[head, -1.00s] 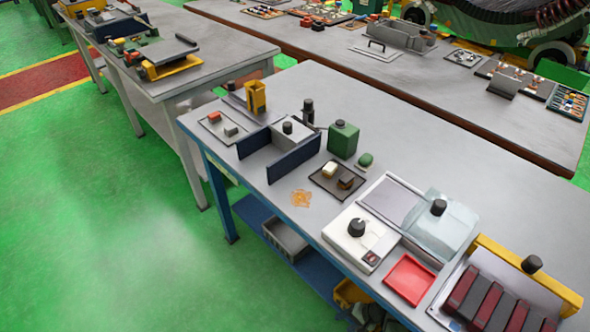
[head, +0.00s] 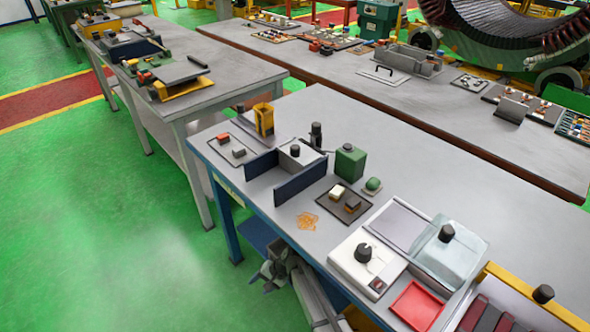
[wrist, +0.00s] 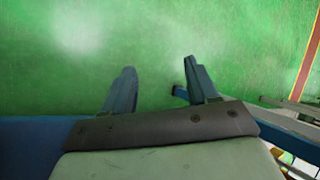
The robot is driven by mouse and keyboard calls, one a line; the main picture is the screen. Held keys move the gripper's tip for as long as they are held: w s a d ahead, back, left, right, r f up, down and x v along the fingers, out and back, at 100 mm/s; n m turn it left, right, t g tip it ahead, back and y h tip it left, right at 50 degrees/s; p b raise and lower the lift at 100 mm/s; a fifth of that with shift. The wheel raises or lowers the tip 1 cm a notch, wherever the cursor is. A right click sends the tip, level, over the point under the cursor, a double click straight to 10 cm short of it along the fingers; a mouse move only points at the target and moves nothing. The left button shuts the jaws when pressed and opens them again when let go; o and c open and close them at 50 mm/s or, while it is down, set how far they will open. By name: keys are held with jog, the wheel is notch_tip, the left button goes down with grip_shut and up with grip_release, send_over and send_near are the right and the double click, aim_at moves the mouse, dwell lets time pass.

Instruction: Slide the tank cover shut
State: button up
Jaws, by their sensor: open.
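A pale, translucent cover (head: 462,262) with a black knob (head: 446,233) sits on the near bench in the head view. It lies toward the right end of a white-framed unit that looks like the tank, whose grey flat area (head: 397,222) shows uncovered to its left. I cannot tell how deep that area is. My gripper (head: 266,276) is low at the bench's front edge in the head view, well left of the cover. In the wrist view my gripper (wrist: 163,88) has its two blue-grey fingers spread, with only green floor between them.
A white box with a black dial (head: 362,254) and a red tray (head: 416,306) stand in front of the tank. A yellow-framed rack (head: 530,297) is close on its right. Blue upright plates (head: 300,181), a dark tray (head: 344,201) and a green container (head: 350,160) are to the left.

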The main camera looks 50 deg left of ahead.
jog(key=s+a+r+n+t, duration=0.1)
jog(key=s+a+r+n, duration=0.1)
jog(key=s+a+r, duration=0.5)
jog(key=s+a+r+n, duration=0.2)
jog(key=s+a+r, duration=0.1)
jog(key=a+r, duration=0.7)
notch_tip(320, 180, up, 11)
jog(key=s+a+n+t, duration=0.1)
jog(key=s+a+n, duration=0.1)
jog(key=a, duration=0.1)
notch_tip(320, 180, up, 34)
jog(key=m+t+h, duration=0.4)
jog(key=h, duration=0.1)
send_over(295, 147)
notch_tip(295, 147, down, 13)
jog(key=shift+r, duration=0.1)
